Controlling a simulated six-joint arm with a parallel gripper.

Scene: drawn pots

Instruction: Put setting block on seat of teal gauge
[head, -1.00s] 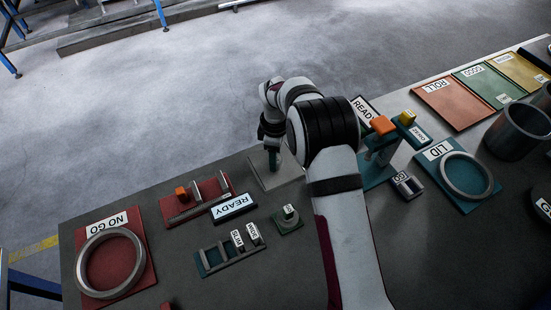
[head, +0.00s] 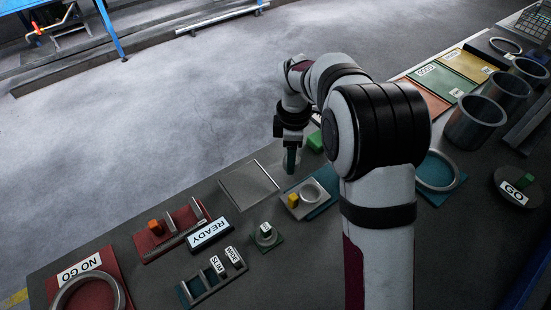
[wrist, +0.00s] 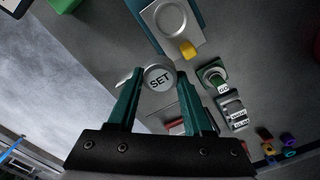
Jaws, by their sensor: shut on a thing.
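The setting block (wrist: 160,77) is a round grey piece marked SET, held between the teal fingers of my gripper (wrist: 160,90) in the wrist view. In the head view my gripper (head: 291,160) points down, above and just left of the teal gauge (head: 322,208). The gauge has a grey plate with a round seat (head: 311,190) and a yellow piece (head: 293,200) at its near left corner. In the wrist view the seat (wrist: 171,20) is beyond the block and looks empty. The block is hard to make out in the head view.
A bare grey plate (head: 248,185) lies left of my gripper. A green GO piece (head: 265,234), a READY sign (head: 209,233) and a red fixture (head: 160,238) stand nearer. A green block (head: 315,141) is behind the gauge. Grey cups (head: 475,125) stand at right.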

